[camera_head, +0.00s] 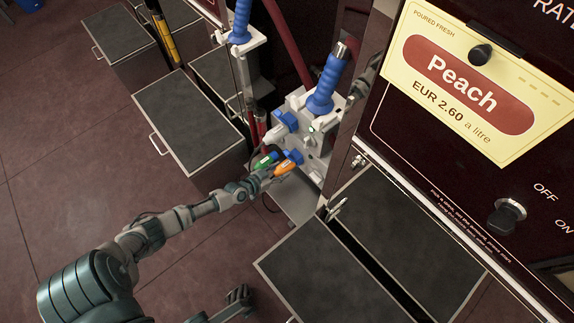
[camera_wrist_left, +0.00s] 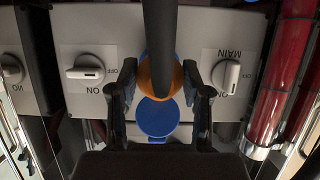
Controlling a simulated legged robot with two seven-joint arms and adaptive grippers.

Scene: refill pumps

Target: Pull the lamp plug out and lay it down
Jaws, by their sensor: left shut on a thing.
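An orange plug (camera_head: 288,163) is at the lower front of the grey socket box (camera_head: 318,143), against a blue socket part. My left gripper (camera_head: 272,175) is shut on it. In the left wrist view my left gripper's fingers (camera_wrist_left: 160,92) flank the orange plug (camera_wrist_left: 147,78), and a thick dark cable (camera_wrist_left: 161,35) runs over it. A round blue lid (camera_wrist_left: 157,118) shows just below. I cannot tell how deep the plug sits. A green plug (camera_head: 265,160) is just left of the orange one. A dark part of mine, perhaps my right gripper (camera_head: 238,299), shows at the bottom; its jaws are unclear.
A large blue connector (camera_head: 325,85) tops the box. Dark-topped cabinets (camera_head: 190,118) stand left, others (camera_head: 335,275) at lower right. The Peach panel (camera_head: 470,85) fills the right. Floor at left is clear.

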